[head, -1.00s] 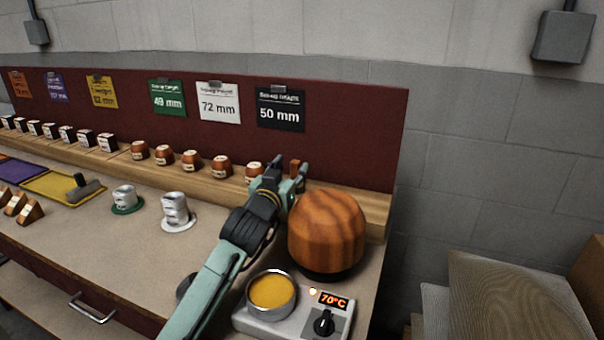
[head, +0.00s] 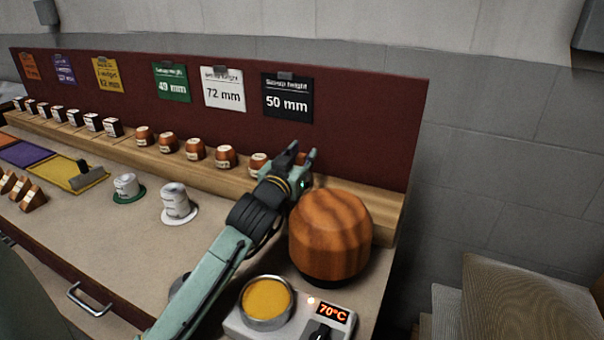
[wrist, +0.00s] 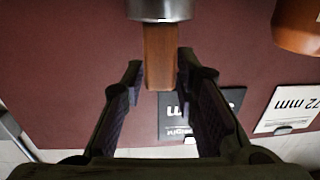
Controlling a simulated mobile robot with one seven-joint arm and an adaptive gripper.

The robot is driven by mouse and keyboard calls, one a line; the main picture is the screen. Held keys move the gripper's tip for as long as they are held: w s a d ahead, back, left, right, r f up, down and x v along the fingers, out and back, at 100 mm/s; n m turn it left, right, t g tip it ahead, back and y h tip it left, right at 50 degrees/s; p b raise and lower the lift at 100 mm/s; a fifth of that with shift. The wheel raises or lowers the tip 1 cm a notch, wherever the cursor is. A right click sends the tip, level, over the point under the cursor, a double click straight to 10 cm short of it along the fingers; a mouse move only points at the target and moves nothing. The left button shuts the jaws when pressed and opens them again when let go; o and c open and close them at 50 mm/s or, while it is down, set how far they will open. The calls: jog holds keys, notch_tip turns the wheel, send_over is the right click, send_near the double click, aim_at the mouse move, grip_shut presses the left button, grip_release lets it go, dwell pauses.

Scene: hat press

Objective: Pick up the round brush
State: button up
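In the wrist view a wooden handle (wrist: 160,58) with a grey metal collar (wrist: 160,9) appears to be the round brush; its brush end is out of frame. My gripper (wrist: 160,75) is open, with the handle's end between its fingertips and little room on either side. I cannot tell whether either finger touches it. In the head view my gripper (head: 301,154) reaches over the wooden ledge, behind the large wooden hat block (head: 331,236). The brush is mostly hidden there by my fingers.
The dark red back panel (head: 365,140) with height cards stands close behind my gripper. Wooden blocks (head: 195,150) line the ledge to its left.

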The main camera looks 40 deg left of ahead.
grip_shut()
jog(key=shift+w+r, duration=0.1)
dwell(0.3)
